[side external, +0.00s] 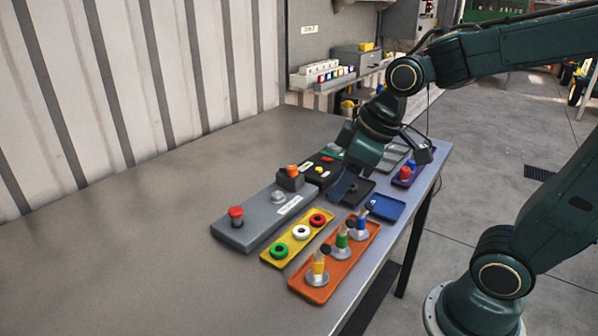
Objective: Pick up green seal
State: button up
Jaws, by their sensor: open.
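A green ring, the green seal (279,251), lies at the near left end of a yellow tray (271,261) on the metal table. A white ring (301,232) and a red ring (317,219) lie beyond it in the same tray. My gripper (380,172) is open, over the far right part of the table among the dark and blue trays. It is well apart from the green seal, up and to the right of it in the picture. The seal is in full view. I cannot see anything between the jaws.
An orange tray (300,287) holds upright brushes with coloured bands, right of the yellow tray. A grey block (248,232) with a red knob (235,212) lies left of it. A blue tray (386,207) is near the right edge. The table's left side is clear.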

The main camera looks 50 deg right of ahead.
jog(key=w+f+n+y, duration=0.1)
jog(key=w+f+n, duration=0.1)
jog(key=w+f, duration=0.3)
jog(key=shift+w+a+n+g, duration=0.3)
jog(key=shift+w+a+g, duration=0.15)
jog(key=shift+w, duration=0.4)
send_over(280, 249)
jog(key=s+d, duration=0.2)
jog(key=shift+a+f, duration=0.15)
jog(key=shift+f, duration=1.85)
jog(key=shift+a+f, duration=0.1)
jog(key=shift+f, duration=1.85)
jog(key=shift+f, duration=0.15)
jog(key=shift+x, duration=2.5)
jog(key=shift+s, duration=0.1)
jog(key=c, duration=0.7)
